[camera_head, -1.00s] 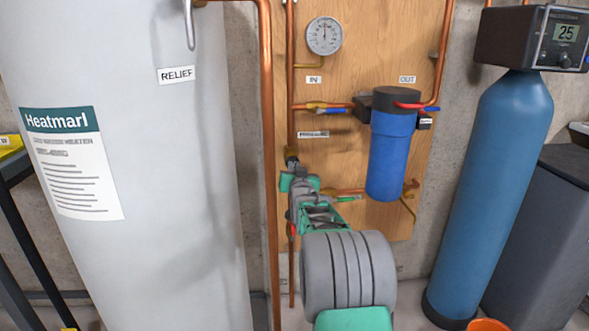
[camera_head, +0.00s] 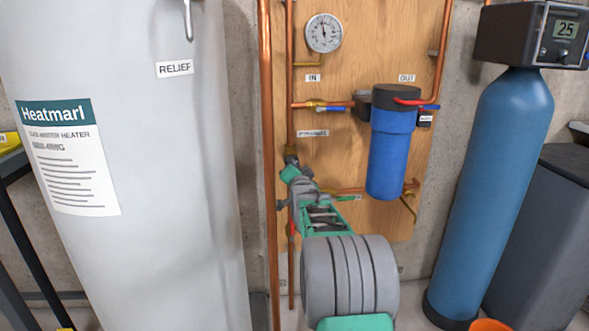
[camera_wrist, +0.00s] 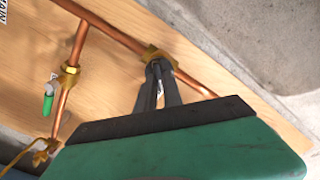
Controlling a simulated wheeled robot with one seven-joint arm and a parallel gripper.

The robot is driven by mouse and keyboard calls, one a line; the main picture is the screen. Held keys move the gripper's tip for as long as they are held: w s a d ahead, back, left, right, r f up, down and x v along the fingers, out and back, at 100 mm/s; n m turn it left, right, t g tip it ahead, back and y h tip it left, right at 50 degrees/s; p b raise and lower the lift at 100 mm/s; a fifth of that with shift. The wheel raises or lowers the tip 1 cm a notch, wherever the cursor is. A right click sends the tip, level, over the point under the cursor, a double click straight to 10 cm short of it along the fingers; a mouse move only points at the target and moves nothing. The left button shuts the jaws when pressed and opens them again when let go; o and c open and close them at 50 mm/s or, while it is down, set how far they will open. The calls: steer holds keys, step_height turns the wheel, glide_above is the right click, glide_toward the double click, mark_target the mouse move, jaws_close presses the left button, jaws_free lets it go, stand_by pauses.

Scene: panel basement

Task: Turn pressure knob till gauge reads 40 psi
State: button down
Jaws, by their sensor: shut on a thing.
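The round white pressure gauge (camera_head: 324,33) is at the top of the wooden board. Its needle points nearly straight up, leaning slightly left; its numbers are too small to read. My gripper (camera_head: 291,158) is at the vertical copper pipe, below and left of the small label (camera_head: 313,133), whose text is blurred. In the wrist view my gripper's dark fingers (camera_wrist: 157,70) are closed on the pressure knob at a brass fitting (camera_wrist: 156,54) on the copper pipe. The fingers hide most of the knob.
The grey-white Heatmarl tank (camera_head: 130,230) stands close on the left. The blue filter housing (camera_head: 390,155) is right of my arm. A valve with a green handle (camera_wrist: 48,100) is near the fingers. The blue softener tank (camera_head: 490,190) stands farther right.

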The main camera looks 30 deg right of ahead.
steer(key=shift+m, duration=0.5)
steer(key=c, duration=1.5)
jaws_free()
steer(key=p+v, duration=0.1)
steer(key=v, duration=0.6)
steer(key=shift+s+a+p, duration=0.2)
steer(key=shift+s+p, duration=0.15)
